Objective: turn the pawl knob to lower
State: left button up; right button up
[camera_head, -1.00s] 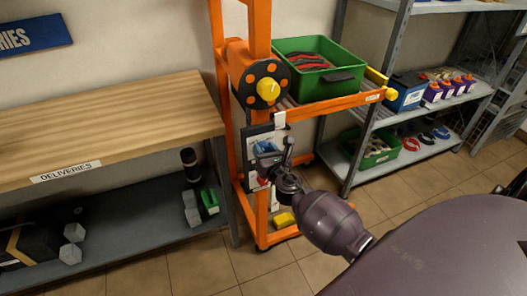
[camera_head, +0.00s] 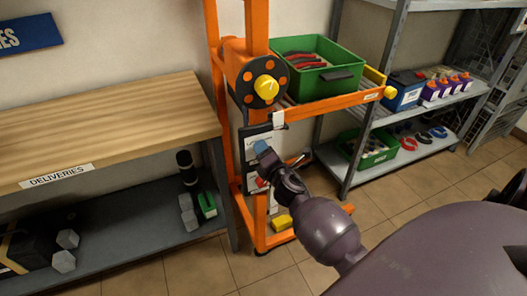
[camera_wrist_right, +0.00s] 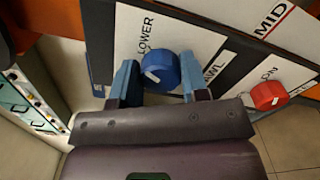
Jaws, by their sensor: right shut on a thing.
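The blue pawl knob (camera_wrist_right: 160,70) is on a black and white panel (camera_head: 287,145) of the orange lift. My right gripper (camera_wrist_right: 158,78) is shut on the knob, with one blue finger on either side. A short white mark shows on the left part of the knob's face. The word LOWER (camera_wrist_right: 146,36) is printed to the upper left of the knob, and the PAWL label is partly hidden by the right finger. In the head view my right gripper (camera_head: 264,152) is at the panel and hides the knob. My left gripper is not in view.
A red knob (camera_wrist_right: 268,95) sits right of the blue one. Above the panel is a yellow-centred dial (camera_head: 265,88). A green crate (camera_head: 317,78) stands on the orange platform. A wooden bench (camera_head: 110,125) is at left and a grey shelf (camera_head: 420,140) at right.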

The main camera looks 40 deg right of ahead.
jog(key=shift+f+m, duration=0.1)
jog(key=shift+m, duration=1.5)
jog(key=o, duration=0.9)
jog(key=v, duration=1.1)
jog(key=shift+p, duration=0.3)
